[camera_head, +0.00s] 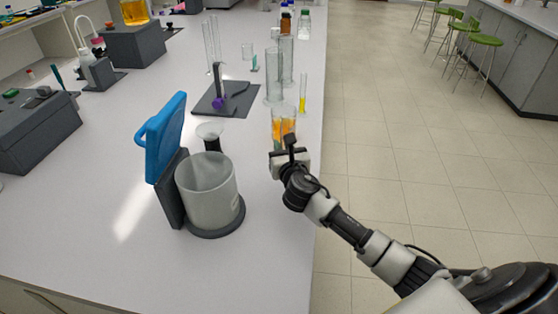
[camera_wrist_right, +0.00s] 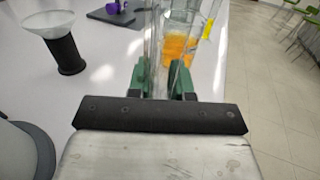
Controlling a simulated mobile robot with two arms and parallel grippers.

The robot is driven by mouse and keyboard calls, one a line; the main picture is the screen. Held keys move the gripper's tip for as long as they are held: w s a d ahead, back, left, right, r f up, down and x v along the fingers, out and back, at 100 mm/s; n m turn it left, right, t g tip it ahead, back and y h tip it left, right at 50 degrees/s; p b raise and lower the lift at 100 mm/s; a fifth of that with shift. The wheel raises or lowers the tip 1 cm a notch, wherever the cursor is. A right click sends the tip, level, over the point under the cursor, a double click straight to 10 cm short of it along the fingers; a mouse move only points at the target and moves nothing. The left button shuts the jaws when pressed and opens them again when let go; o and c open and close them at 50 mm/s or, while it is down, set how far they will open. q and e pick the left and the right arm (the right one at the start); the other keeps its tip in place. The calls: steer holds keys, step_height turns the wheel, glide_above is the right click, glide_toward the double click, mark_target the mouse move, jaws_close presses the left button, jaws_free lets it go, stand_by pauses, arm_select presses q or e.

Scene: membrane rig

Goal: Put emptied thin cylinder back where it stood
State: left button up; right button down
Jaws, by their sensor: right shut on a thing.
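My right gripper (camera_wrist_right: 158,82) shows its green fingers in the wrist view, shut on a clear thin cylinder (camera_wrist_right: 153,45) that looks empty and upright. In the head view the right gripper (camera_head: 287,160) is near the bench's right edge, just in front of a beaker with orange liquid (camera_head: 284,122). The held cylinder is hard to pick out there, and its base is hidden in the wrist view. The orange beaker (camera_wrist_right: 178,46) stands just beyond the fingers. My left gripper is not in view.
Tall clear cylinders (camera_head: 274,76) and a small one with yellow liquid (camera_head: 302,97) stand behind the beaker. A dark stand base (camera_head: 240,98) is left of them. A frosted vessel (camera_head: 208,190) with a blue part (camera_head: 166,135) and a funnel (camera_head: 210,130) stand left of my gripper.

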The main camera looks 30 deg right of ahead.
steer(key=shift+w+a+f, duration=0.2)
steer(key=shift+w+f, duration=0.25)
steer(key=shift+w, duration=0.35)
steer(key=shift+f, duration=0.4)
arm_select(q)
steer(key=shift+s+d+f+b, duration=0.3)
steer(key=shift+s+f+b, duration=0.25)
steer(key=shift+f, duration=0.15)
arm_select(e)
steer(key=shift+f, duration=1.7)
steer(key=shift+f, duration=0.2)
steer(key=c, duration=1)
jaws_free()
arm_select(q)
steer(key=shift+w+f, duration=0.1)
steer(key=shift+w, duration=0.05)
arm_select(e)
steer(key=shift+r, duration=0.1)
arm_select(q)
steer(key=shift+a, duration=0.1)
